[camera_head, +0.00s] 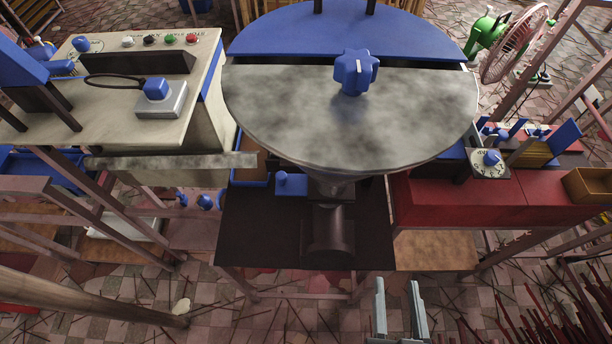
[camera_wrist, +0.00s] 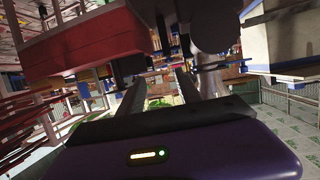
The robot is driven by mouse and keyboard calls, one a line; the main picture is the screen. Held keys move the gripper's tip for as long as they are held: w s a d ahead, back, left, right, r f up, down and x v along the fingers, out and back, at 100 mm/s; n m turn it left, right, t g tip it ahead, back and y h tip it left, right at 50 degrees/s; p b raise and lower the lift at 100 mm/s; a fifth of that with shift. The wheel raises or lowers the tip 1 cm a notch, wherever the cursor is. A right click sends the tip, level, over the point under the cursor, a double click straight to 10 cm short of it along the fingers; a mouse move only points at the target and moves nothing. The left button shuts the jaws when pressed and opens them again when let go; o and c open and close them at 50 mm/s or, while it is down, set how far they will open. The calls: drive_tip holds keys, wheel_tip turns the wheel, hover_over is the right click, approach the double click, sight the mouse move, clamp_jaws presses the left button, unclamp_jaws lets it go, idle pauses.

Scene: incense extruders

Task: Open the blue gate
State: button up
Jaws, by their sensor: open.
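My gripper (camera_head: 397,286) is at the bottom of the head view, pointing up the picture, with its two pale fingers apart and nothing between them. Its fingers also show in the wrist view (camera_wrist: 161,82). A small blue block with a knob (camera_head: 290,184) sits beside the throat under the grey hopper (camera_head: 300,120), above and left of my gripper and well apart from it. I cannot tell for sure whether this is the blue gate. A blue star knob (camera_head: 356,72) stands on the hopper's grey cover, and a blue half-round panel (camera_head: 290,32) lies behind it.
A dark bench (camera_head: 255,225) with a dark cylinder (camera_head: 329,235) stands under the hopper. A red bench (camera_head: 450,198) is at right, a pale control table (camera_head: 60,110) at left. Dark sticks (camera_head: 565,310) crowd the lower right. Tiled floor lies around my gripper.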

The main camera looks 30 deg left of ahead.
drive_tip(key=w+a+n+y, duration=0.1)
drive_tip(key=a, duration=0.3)
drive_tip(key=w+a+r+g+b, duration=0.1)
drive_tip(key=a, duration=0.3)
drive_tip(key=w+a+r+n+y, duration=0.1)
drive_tip(key=a, duration=0.3)
drive_tip(key=shift+w+a+n+g+y, duration=0.2)
drive_tip(key=shift+a+n+g+y, duration=0.1)
drive_tip(key=shift+a+g, duration=0.1)
drive_tip(key=n+g+y+b, duration=0.1)
drive_tip(key=n+g, duration=0.1)
approach(282, 181)
drive_tip(key=x, duration=0.3)
drive_tip(key=shift+x, duration=4.05)
clamp_jaws()
